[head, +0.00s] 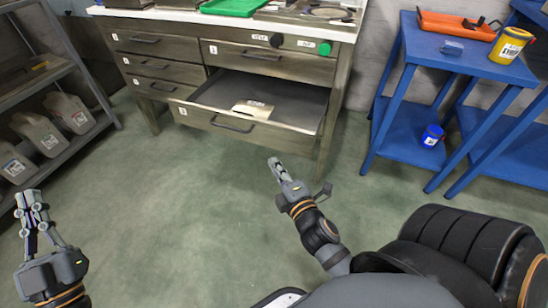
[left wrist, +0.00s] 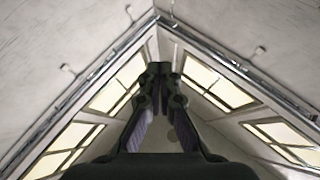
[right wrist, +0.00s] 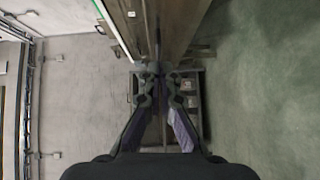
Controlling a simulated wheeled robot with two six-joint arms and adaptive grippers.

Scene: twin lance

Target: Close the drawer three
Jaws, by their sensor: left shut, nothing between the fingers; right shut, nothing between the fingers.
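One drawer (head: 238,128) of the wooden workbench, the lower one on the right side, is pulled out in the head view. It has a dark bar handle, and its number label is too small to read surely. A pale labelled item (head: 253,109) lies inside it. My right gripper (head: 274,164) is shut and empty, in front of and below the drawer's right part, apart from it. My left gripper (head: 28,197) is shut and empty at the far left, well away from the bench. The left wrist view shows its closed fingers (left wrist: 160,70) against the ceiling.
The other bench drawers, such as the upper right one (head: 270,60), are closed. A blue table (head: 450,55) stands at right with an orange tray (head: 455,25) and a yellow can (head: 511,45). The green floor before the bench is clear.

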